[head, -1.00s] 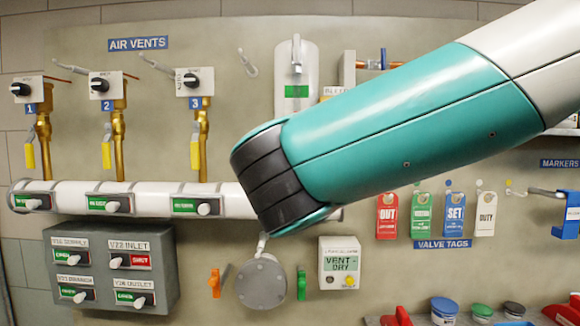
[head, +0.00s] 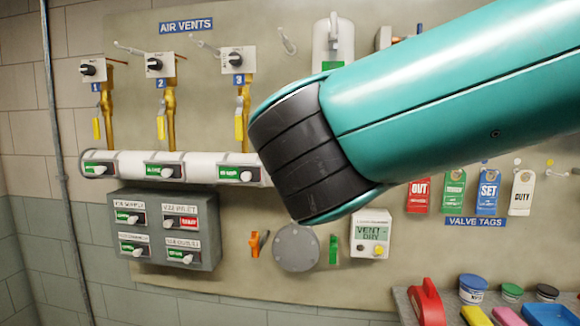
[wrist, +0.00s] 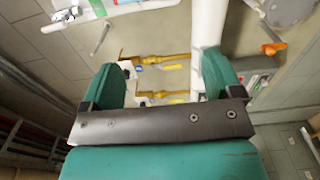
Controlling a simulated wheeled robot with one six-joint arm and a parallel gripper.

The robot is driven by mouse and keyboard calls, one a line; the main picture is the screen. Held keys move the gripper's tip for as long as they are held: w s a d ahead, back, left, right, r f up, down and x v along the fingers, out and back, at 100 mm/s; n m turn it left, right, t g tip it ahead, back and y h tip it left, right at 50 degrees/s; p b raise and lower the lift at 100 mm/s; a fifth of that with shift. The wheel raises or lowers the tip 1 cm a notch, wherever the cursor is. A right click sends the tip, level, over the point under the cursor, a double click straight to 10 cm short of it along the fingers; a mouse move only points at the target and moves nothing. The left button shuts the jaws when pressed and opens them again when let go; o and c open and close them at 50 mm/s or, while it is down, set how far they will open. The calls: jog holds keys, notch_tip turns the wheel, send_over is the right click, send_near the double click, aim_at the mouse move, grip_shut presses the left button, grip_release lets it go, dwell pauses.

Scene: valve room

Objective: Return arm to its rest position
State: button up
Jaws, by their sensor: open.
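My arm, a teal link with a dark grey ribbed joint, crosses the head view from the upper right and covers part of the wall board. My gripper is outside the head view. In the wrist view my gripper (wrist: 163,85) shows two teal fingers set wide apart on a dark bar. The gap between them is empty. Brass vent pipes (wrist: 165,97) and the white header pipe (wrist: 208,25) show beyond the fingers, apart from them.
The board carries three air vents (head: 160,85), a white pipe (head: 130,165), a grey switch box (head: 165,228), a VENT-DRY box (head: 371,233) and hanging valve tags (head: 487,192). A shelf at lower right holds a red object (head: 428,303) and several lidded tubs. The wall at left is clear apart from a thin conduit (head: 57,160).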

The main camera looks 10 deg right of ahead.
jog(key=s+d+f+m+g+y+b, duration=0.1)
jog(key=s+f+m+g+y+b, duration=0.2)
jog(key=f, duration=0.7)
jog(key=d+f+m+g+y+b, duration=0.1)
jog(key=f+g+y+b, duration=0.2)
jog(key=f, duration=0.7)
jog(key=s+a+f+m+g+y+b, duration=0.1)
jog(key=s+f+g, duration=0.4)
jog(key=s, duration=0.5)
jog(key=s+a+f+m+g+y+b, duration=0.1)
jog(key=s+a+f+g+y, duration=0.2)
jog(key=s, duration=0.7)
notch_tip(320, 180, down, 3)
jog(key=g+y, duration=0.1)
jog(key=g, duration=0.1)
jog(key=shift+s+a+m+g, duration=0.3)
jog(key=shift+s+a+m, duration=0.05)
jog(key=shift+m, duration=0.05)
